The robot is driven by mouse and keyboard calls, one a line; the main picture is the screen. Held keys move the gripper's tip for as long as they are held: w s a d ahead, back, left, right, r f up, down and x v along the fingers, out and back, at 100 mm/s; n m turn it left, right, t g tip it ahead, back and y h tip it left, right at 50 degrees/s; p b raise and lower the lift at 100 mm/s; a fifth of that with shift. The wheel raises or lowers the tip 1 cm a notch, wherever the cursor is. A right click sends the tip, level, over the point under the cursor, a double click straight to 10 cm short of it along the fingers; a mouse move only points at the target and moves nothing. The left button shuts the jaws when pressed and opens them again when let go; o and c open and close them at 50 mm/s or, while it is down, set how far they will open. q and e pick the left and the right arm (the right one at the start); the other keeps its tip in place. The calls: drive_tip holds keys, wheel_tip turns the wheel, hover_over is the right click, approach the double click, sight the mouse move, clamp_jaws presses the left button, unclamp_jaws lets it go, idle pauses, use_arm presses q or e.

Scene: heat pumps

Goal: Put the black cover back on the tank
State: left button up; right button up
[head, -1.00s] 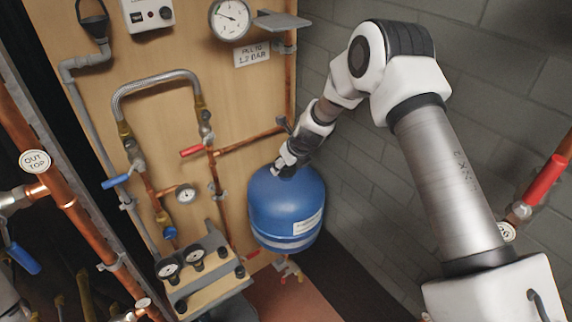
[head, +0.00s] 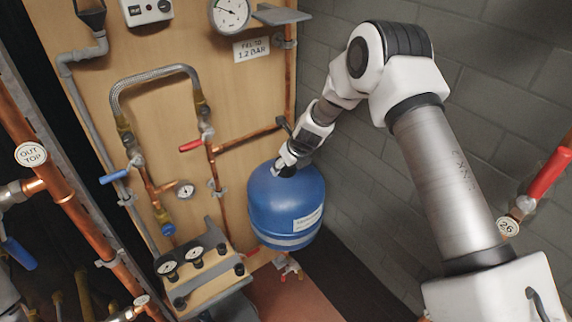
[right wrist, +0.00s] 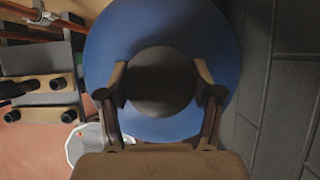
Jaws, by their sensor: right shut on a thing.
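The blue tank (head: 287,212) with a white label stands against the wooden board in the head view. My right gripper (head: 287,170) is at the top of the tank. In the right wrist view the tank's round blue top (right wrist: 160,30) fills the upper middle. A round black cover (right wrist: 160,80) sits between the two fingers of my right gripper (right wrist: 160,88), which is shut on it over the middle of the tank top. I cannot tell whether the cover is fully seated, as the fitting under it is hidden. My left gripper is not in view.
A copper pipe (head: 250,140) and a red-handled valve (head: 191,146) are on the board left of the tank. A grey bracket with gauges (head: 205,262) is at lower left. The grey block wall (head: 375,175) is close on the right.

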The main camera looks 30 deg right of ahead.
drive_tip(key=shift+f, duration=0.1)
drive_tip(key=o, duration=1.5)
drive_tip(key=p+v, duration=0.5)
drive_tip(key=v, duration=0.3)
drive_tip(key=shift+s+r, duration=0.1)
drive_tip(key=shift+r, duration=0.2)
